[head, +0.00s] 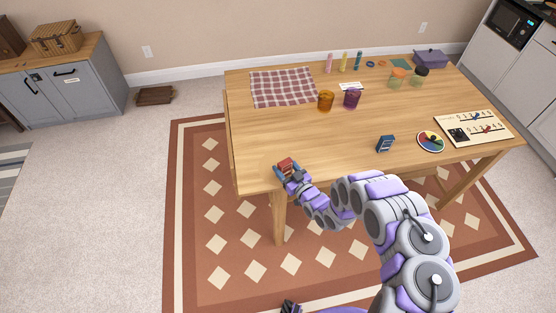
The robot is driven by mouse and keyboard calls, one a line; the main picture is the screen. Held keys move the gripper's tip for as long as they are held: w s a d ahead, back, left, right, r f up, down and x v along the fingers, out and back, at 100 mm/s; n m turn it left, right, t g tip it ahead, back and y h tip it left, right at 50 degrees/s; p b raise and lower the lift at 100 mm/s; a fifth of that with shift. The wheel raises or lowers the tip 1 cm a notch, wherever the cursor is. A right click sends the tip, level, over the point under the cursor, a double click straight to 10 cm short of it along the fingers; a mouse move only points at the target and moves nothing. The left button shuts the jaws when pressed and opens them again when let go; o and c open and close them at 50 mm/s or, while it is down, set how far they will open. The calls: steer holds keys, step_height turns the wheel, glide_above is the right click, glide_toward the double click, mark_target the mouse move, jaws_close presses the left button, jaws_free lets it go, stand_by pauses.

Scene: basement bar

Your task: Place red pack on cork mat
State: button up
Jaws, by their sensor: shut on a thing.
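The red pack (286,163) is at the near left corner of the wooden table (330,135). My gripper (287,171) is shut on it, and the fingers hide part of it. I cannot tell whether the pack touches the tabletop or is held just above it. I cannot make out a cork mat in the head view. A blue pack (386,144) stands upright near the table's front edge, right of my gripper.
A checked cloth (283,88) lies at the back left. An orange glass (326,101) and a purple glass (352,98) stand mid-table. A coloured round disc (431,141) and a game board (473,129) lie at right. The table's left middle is clear.

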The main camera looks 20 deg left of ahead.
steer(key=shift+w+a, duration=0.1)
steer(key=shift+w, duration=0.25)
steer(key=shift+w+r, duration=0.2)
steer(key=shift+w, duration=0.15)
steer(key=b+x, duration=0.1)
steer(key=x, duration=0.2)
steer(key=shift+a+f, duration=0.2)
steer(key=shift+a, duration=0.25)
steer(key=o, duration=0.6)
steer(key=shift+d, duration=0.1)
steer(key=o, duration=0.5)
steer(key=shift+d+r, duration=0.1)
steer(key=shift+d, duration=0.3)
steer(key=shift+a, duration=0.1)
steer(key=shift+a, duration=0.1)
